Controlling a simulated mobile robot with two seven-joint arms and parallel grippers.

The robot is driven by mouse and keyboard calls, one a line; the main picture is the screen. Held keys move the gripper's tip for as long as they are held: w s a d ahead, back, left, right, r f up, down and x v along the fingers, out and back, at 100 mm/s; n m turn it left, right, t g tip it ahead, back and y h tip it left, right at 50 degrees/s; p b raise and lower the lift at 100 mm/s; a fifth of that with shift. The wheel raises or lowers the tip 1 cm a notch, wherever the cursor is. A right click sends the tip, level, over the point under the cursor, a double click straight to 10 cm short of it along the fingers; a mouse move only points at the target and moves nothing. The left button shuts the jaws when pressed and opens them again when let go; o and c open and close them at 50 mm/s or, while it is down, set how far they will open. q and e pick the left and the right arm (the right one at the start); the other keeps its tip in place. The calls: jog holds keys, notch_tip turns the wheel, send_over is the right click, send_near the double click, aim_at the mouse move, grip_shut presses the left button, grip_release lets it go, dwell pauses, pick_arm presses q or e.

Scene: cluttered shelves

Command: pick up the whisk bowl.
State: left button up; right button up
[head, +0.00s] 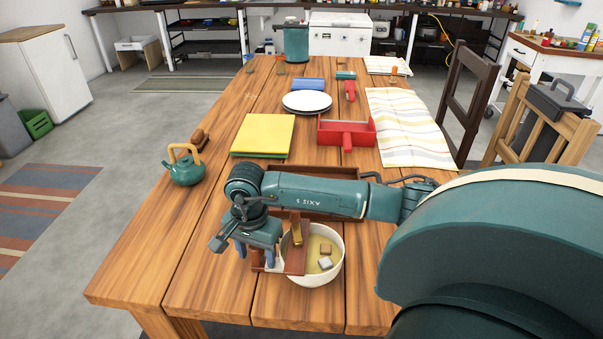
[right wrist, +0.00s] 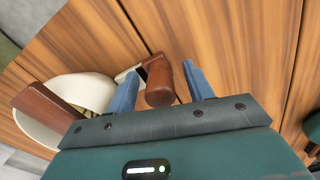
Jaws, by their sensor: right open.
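The whisk bowl (head: 335,270) is a white bowl near the table's front edge. It holds pale yellowish contents, small blocks and a brown wooden piece (head: 295,258) that crosses its rim. In the right wrist view the bowl (right wrist: 88,90) lies at left, partly hidden by my gripper. A brown handle (right wrist: 160,85) with a dark collar joins a pale strip at the bowl's side. My right gripper (right wrist: 160,84) is open, with blue fingers on either side of this handle, gaps showing. In the head view my right gripper (head: 255,254) is just left of the bowl. My left gripper is not in view.
Behind my arm is a brown tray (head: 320,172), partly hidden. A teal teapot (head: 184,170) stands at the left edge. The table's front left is clear.

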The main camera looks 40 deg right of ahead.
jog(key=shift+c, duration=0.4)
grip_shut()
jog(key=shift+r, duration=0.1)
